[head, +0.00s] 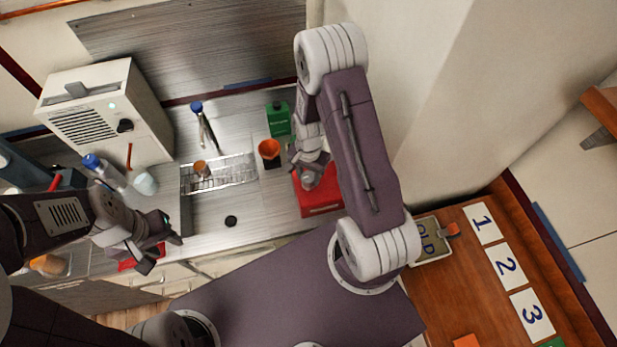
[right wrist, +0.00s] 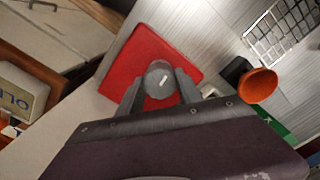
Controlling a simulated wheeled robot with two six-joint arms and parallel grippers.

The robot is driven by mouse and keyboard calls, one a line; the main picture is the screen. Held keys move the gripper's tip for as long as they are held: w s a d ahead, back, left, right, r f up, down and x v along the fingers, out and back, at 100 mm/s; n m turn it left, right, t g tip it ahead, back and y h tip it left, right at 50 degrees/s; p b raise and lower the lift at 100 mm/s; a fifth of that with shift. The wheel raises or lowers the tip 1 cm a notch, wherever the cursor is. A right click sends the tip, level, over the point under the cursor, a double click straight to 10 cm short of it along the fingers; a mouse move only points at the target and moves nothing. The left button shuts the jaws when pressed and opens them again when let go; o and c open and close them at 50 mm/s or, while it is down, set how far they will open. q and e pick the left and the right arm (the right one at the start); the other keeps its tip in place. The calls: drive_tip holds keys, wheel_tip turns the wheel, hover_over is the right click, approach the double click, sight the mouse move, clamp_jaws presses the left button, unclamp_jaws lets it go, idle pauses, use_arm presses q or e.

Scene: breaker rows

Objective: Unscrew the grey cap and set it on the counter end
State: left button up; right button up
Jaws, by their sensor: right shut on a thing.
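My right gripper (head: 308,180) points down over a red slab (head: 329,198) at the right end of the metal counter. In the right wrist view its fingers (right wrist: 160,88) are shut on the round grey cap (right wrist: 160,74), which has a short white mark on top. The red slab (right wrist: 143,48) lies behind and below the cap. I cannot tell whether the cap touches the slab or what is under it. My left gripper (head: 163,250) is open and empty near the counter's front edge, at the left.
An orange funnel-like cup (head: 269,149) and a green box (head: 278,119) stand left of my right gripper. A wire rack (head: 232,172) lies farther left. A blue-capped bottle (head: 105,170) and a white machine (head: 105,115) are at the far left. Numbered cards (head: 507,267) lie on the wooden top.

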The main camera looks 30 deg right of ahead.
sight(309, 176)
drive_tip(key=shift+r+p, duration=2.15)
drive_tip(key=shift+r, duration=0.4)
